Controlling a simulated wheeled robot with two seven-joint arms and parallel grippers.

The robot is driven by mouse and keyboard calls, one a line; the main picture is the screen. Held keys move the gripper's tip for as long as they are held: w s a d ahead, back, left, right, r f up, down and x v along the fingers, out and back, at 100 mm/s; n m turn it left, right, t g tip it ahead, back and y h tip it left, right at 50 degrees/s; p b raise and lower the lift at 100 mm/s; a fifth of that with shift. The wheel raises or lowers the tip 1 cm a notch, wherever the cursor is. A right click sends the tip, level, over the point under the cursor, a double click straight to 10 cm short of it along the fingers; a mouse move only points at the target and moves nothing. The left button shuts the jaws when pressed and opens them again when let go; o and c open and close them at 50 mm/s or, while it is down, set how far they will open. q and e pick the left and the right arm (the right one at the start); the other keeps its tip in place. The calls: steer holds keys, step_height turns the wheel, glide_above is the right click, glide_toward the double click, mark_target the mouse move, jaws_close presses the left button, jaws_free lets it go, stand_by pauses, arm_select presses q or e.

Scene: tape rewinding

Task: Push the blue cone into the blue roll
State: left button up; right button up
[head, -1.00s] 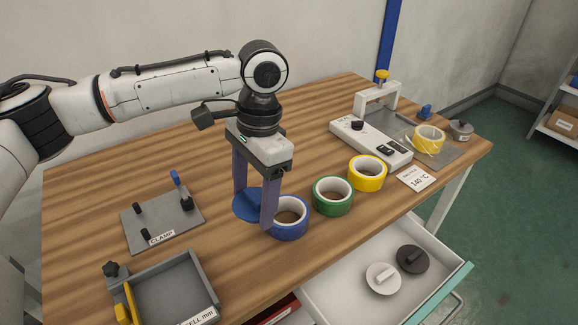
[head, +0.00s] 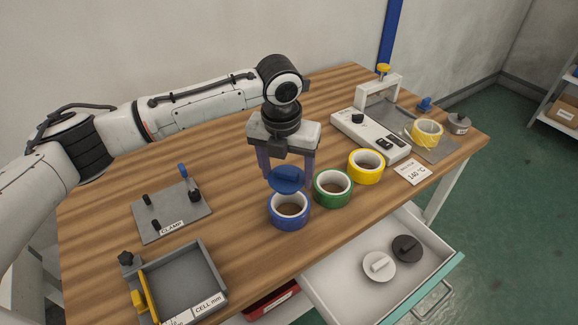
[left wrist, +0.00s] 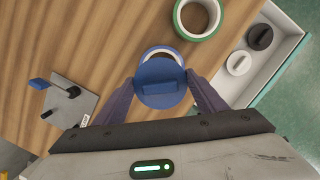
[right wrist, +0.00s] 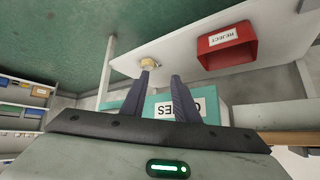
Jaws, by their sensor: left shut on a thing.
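The blue cone (head: 287,180), a round disc with a raised grip bar, is held between the fingers of my left gripper (head: 288,177). The blue roll (head: 289,214) stands on the table just below and in front of it in the head view. In the left wrist view the cone (left wrist: 161,86) covers most of the roll (left wrist: 162,53), whose far rim shows. The cone seems above the roll; the gap between them is hard to judge. My right gripper (right wrist: 161,75) shows only in its wrist view, fingers apart and empty.
A green roll (head: 333,188) stands close right of the blue roll, then a yellow roll (head: 366,166). A clamp plate (head: 172,212) and a grey tray (head: 220,271) lie left. An open drawer (head: 330,292) holds a white and a black cone. A red bin (right wrist: 228,46) shows below.

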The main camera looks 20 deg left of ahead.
mark_target(290, 180)
arm_select(q)
steer(key=shift+w+d+f+m, duration=0.1)
steer(key=shift+w+m, duration=0.15)
steer(key=shift+m, duration=0.95)
steer(key=shift+f+m, duration=0.15)
steer(key=shift+m, duration=0.15)
steer(key=shift+f, duration=0.45)
steer(key=shift+f+b, duration=0.65)
steer(key=shift+f, duration=0.1)
steer(key=shift+f+b, duration=0.25)
steer(key=shift+b, duration=0.25)
steer(key=shift+r, duration=0.15)
steer(key=shift+w+d+p, duration=0.1)
steer(key=shift+w+p, duration=0.05)
steer(key=shift+p, duration=0.55)
